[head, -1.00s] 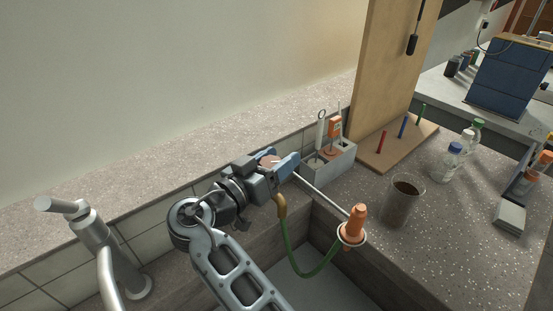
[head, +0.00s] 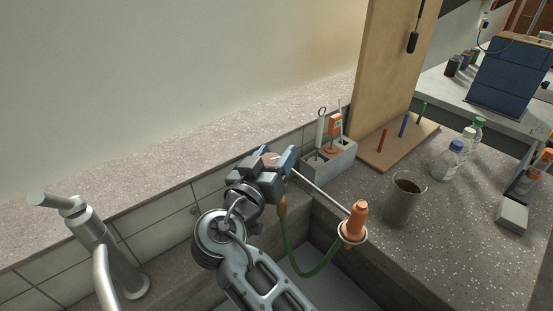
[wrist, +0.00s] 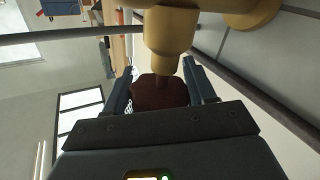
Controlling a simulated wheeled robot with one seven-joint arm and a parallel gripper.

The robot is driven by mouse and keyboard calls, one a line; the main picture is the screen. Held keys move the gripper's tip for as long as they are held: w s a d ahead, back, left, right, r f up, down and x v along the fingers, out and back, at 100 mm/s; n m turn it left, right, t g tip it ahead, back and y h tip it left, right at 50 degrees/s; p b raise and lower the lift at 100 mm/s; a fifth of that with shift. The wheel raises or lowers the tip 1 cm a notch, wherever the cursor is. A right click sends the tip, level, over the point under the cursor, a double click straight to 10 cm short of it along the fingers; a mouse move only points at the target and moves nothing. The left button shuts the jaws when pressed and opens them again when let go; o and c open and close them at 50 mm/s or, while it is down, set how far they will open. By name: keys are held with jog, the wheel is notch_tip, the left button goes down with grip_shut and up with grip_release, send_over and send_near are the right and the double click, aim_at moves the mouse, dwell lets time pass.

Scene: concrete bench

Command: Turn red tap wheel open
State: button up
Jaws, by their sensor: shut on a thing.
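The red tap wheel (wrist: 158,92) shows dark red between the two fingers in the wrist view, behind a brass tap body (wrist: 170,42). In the head view the wheel (head: 270,157) is a small brownish-red disc with a pale mark, partly hidden by my gripper (head: 276,155). My gripper is shut on the wheel, one blue-grey finger on each side of its rim. A green hose (head: 305,273) hangs from a brass end just below the gripper.
A rod runs right to an orange nozzle in a ring (head: 353,229) over the sink. A grey holder with tools (head: 340,157) stands close behind the gripper. A beaker of brown liquid (head: 403,198) and bottles stand right. A grey faucet (head: 105,255) is left.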

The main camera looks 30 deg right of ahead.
jog(key=n+t+y, duration=0.2)
jog(key=t+y, duration=0.1)
jog(key=shift+w+a+n, duration=0.1)
jog(key=shift+a+n, duration=0.15)
jog(key=shift+n, duration=0.15)
jog(key=n+t+y, duration=0.1)
jog(key=y, duration=0.1)
jog(key=n+t+y, duration=0.1)
jog(key=y, duration=0.1)
jog(key=shift+w+a+r+n+p, duration=0.1)
jog(key=shift+a+r+n+p, duration=0.1)
jog(key=shift+n+p, duration=0.2)
jog(key=n+y+p, duration=0.1)
jog(key=n+t+y+p, duration=0.1)
jog(key=y+p, duration=0.1)
jog(key=y, duration=0.1)
jog(key=shift+w+a+n+p, duration=0.1)
jog(key=shift+a+n+p, duration=0.2)
jog(key=shift+n+p, duration=0.1)
jog(key=shift+y, duration=0.4)
jog(key=shift+a+f+n+t+y+p, duration=0.2)
jog(key=shift+n+t+y+p, duration=0.1)
jog(key=shift+n+y+p, duration=0.3)
jog(key=o, duration=1)
jog(key=shift+h, duration=0.3)
jog(key=shift+c, duration=0.2)
jog(key=shift+d, duration=0.1)
